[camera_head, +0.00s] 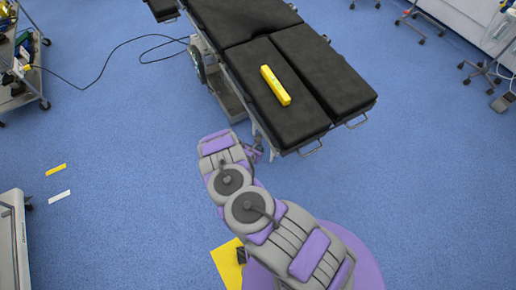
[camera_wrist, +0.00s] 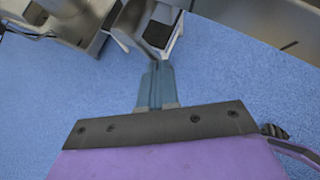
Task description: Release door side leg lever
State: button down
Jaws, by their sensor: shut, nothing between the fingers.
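The operating table (camera_head: 250,55) has black pads, with two separate leg sections at its near end. My gripper (camera_wrist: 158,66) is shut and empty, its two blue-grey fingers side by side. The fingertips are just below a silver bracket-like metal part (camera_wrist: 160,22) with a dark face. I cannot tell whether they touch it, or whether this part is the leg lever. In the head view my arm reaches to the near left corner of the leg sections, and the lever cannot be made out there.
A yellow bar (camera_head: 275,85) lies on the leg pads. A metal cart (camera_head: 20,55) stands at the far left, with a cable on the floor. A grey cabinet (camera_head: 14,240) is at the lower left. The blue floor around the table is mostly clear.

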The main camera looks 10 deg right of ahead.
jog(key=shift+w+d+r+p, duration=0.25)
jog(key=shift+r+p, duration=0.15)
jog(key=shift+p, duration=0.65)
jog(key=shift+t+p, duration=0.4)
jog(key=shift+p, duration=0.15)
jog(key=shift+a+f+m+p, duration=0.25)
jog(key=shift+f+p, duration=0.25)
jog(key=shift+f, duration=0.3)
jog(key=shift+a, duration=0.1)
jog(key=shift+r, duration=0.15)
